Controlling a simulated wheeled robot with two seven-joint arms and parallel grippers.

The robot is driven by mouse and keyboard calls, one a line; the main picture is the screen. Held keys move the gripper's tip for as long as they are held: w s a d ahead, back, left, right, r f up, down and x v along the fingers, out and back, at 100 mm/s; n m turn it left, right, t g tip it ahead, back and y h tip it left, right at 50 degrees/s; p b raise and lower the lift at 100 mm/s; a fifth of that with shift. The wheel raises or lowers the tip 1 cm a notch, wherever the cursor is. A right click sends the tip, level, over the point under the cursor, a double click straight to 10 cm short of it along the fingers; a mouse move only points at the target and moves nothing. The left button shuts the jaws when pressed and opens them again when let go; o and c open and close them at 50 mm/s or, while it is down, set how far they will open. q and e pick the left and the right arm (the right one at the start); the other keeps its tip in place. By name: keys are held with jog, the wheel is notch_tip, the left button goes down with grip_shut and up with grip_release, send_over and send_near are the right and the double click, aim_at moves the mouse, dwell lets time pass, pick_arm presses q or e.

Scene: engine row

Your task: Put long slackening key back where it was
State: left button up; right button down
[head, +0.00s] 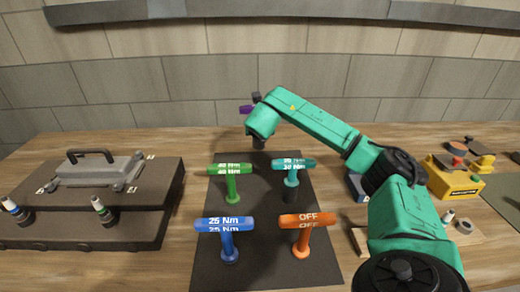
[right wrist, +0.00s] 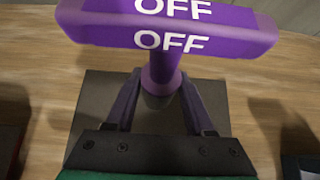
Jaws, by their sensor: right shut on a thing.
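A purple T-handled key marked OFF (right wrist: 165,22) fills the top of the right wrist view. My right gripper (right wrist: 160,85) is shut on its stem, just below the handle. In the head view only a bit of the purple handle (head: 245,109) shows; my wrist hides the rest. It is at the far end of the dark mat (head: 262,262). I cannot tell whether its lower end touches the mat. An orange OFF key (head: 306,221) stands upright at the mat's near right. My left gripper is not in view.
Green (head: 230,170), teal (head: 292,164) and blue (head: 223,225) torque keys stand upright on the mat. A dark raised board (head: 150,215) with a grey handled block (head: 95,170) is at left. A yellow box (head: 458,182) is at right. A tiled wall is behind.

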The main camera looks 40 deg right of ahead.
aim_at(259, 149)
notch_tip(259, 149, down, 7)
jog(key=shift+r+p, duration=0.1)
jog(key=shift+p, duration=0.7)
jog(key=shift+w+f, duration=0.1)
jog(key=shift+f, duration=0.35)
jog(key=shift+c, duration=1.3)
grip_release()
jog(key=b+v, duration=0.3)
jog(key=v, duration=0.9)
jog(key=shift+b, duration=0.35)
